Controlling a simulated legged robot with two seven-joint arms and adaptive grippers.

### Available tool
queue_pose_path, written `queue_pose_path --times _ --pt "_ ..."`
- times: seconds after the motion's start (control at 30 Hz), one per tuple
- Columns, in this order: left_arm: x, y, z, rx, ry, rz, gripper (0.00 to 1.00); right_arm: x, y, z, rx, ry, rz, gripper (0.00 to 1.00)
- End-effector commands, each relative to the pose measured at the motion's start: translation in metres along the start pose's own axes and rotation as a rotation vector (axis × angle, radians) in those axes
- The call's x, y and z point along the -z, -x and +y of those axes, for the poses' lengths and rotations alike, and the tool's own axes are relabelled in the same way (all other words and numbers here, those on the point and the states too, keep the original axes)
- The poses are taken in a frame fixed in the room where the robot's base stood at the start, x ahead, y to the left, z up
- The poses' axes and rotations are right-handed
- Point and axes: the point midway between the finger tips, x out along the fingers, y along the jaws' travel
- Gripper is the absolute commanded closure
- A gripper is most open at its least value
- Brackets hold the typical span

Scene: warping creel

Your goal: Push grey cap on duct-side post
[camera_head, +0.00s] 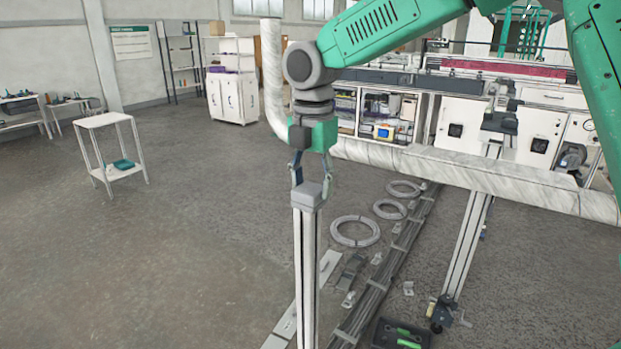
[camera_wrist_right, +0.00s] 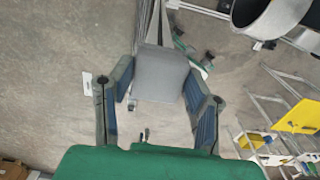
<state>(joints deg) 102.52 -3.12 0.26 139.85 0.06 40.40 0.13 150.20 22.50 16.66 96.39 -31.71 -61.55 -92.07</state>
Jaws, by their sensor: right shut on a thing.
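The grey cap (camera_head: 307,194) is at the top end of a pale upright post (camera_head: 305,270) in the head view. My right gripper (camera_head: 311,178) comes down from above and is shut on the cap, one finger on each side. In the right wrist view the square grey cap (camera_wrist_right: 161,73) sits between the two blue-padded fingers of the gripper (camera_wrist_right: 158,88). The cap covers the post's top, so I cannot tell how far down it sits. My left gripper is not in view.
A large pale duct (camera_head: 470,172) runs across behind the post, with a vertical section (camera_head: 273,75) behind my wrist. Coiled rings (camera_head: 355,231) and long rails (camera_head: 385,275) lie on the floor to the right. A second post (camera_head: 467,245) stands farther right.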

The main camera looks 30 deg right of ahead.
Motion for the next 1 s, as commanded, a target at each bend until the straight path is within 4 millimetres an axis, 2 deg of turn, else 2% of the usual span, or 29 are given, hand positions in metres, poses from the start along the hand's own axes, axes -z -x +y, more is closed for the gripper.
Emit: queue_pose_path --times 0.5,1.0 --pt "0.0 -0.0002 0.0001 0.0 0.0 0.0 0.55 0.002 -0.0035 0.0006 0.003 0.0 -0.001 0.79" --pt "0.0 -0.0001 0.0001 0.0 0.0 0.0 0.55 0.0014 0.0015 0.0003 0.001 0.0 -0.001 0.79"
